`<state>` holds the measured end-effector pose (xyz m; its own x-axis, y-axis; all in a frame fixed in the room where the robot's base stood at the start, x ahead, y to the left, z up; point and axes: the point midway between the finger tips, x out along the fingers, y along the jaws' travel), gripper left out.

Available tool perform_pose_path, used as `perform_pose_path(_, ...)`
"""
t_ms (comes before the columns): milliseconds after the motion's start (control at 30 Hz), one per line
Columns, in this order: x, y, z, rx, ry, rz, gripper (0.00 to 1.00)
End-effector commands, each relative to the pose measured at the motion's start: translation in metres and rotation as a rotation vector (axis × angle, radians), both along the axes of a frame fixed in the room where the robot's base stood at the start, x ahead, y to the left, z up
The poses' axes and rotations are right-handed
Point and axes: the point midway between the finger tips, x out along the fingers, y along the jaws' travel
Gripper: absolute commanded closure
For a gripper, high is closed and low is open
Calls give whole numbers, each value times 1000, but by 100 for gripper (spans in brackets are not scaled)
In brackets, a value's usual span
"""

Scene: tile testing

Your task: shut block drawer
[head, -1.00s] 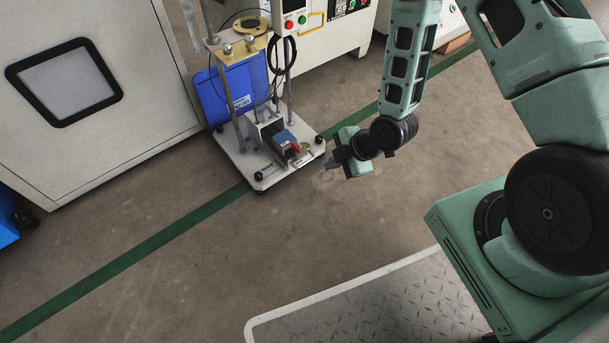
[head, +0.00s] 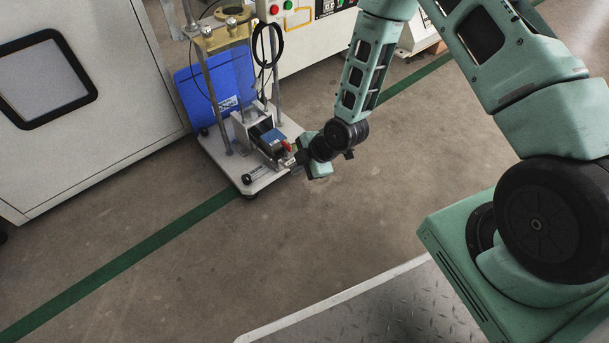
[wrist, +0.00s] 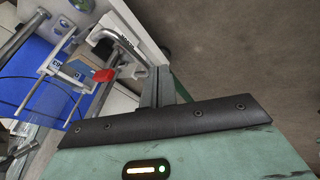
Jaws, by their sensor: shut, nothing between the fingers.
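A small metal block unit (head: 245,130) with a dark, blue-topped block (head: 272,137) stands on the white base plate of a test stand. A red piece (head: 286,146) sits at its near end; in the wrist view the red piece (wrist: 104,75) lies left of my fingers. My gripper (head: 292,160) is shut and empty, with its tips at the near right side of the block unit. In the wrist view my gripper (wrist: 158,80) points at the plate's edge. I cannot tell which part is the drawer, how far it is open, or whether my fingertips touch it.
The white base plate (head: 222,155) carries upright rods and a blue panel (head: 215,85) behind. A white cabinet (head: 100,130) stands left, a control cabinet (head: 310,45) behind. The floor (head: 300,240) in front is clear.

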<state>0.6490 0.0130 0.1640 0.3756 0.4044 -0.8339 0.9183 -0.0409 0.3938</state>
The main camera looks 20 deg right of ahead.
Motion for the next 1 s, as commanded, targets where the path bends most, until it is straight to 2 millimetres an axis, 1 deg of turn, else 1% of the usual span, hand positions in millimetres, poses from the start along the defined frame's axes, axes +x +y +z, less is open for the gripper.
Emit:
perform_pose_path(100, 3, 0, 0, 0, -1, 0, 100)
perform_pose_path(367, 3, 0, 0, 0, 0, 0, 100)
perform_pose_path(467, 7, 2, 1, 0, -1, 0, 100)
perform_pose_path(567, 21, 7, 2, 1, -4, 3, 100)
perform_pose_path(833, 85, 27, 1, 1, -4, 2, 100)
perform_pose_path(900, 98, 32, 0, 2, -1, 1, 100)
perform_pose_path(1000, 112, 36, 0, 1, 0, 1, 100)
